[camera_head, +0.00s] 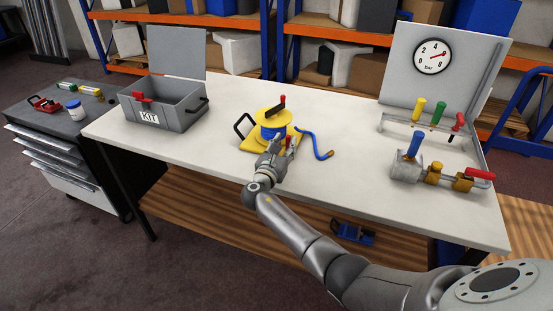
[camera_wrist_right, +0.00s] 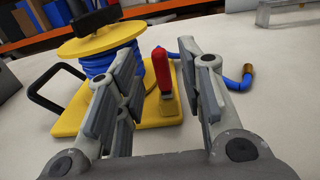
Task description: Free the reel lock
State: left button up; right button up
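The hose reel (camera_head: 272,118) is yellow with blue hose wound on it and stands on a yellow base near the middle of the table. In the right wrist view the reel (camera_wrist_right: 100,58) is at the left. The red lock lever (camera_wrist_right: 160,68) stands upright on the base, beside the reel. My right gripper (camera_wrist_right: 160,82) is open, with the lever showing between its spread fingers; I cannot tell whether either finger touches it. In the head view my right gripper (camera_head: 279,146) is at the reel's front and hides part of the base. My left gripper is not in view.
The blue hose end (camera_head: 318,148) lies right of the reel. A grey KIT box (camera_head: 165,108) stands at the left. A panel with a gauge (camera_head: 433,57), coloured handles and a valve assembly (camera_head: 435,172) are at the right. The table's (camera_head: 350,100) middle right is clear.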

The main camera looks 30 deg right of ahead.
jog(key=v, duration=0.8)
jog(key=shift+s+a, duration=0.15)
jog(key=shift+s, duration=0.1)
jog(key=shift+a+f, duration=0.1)
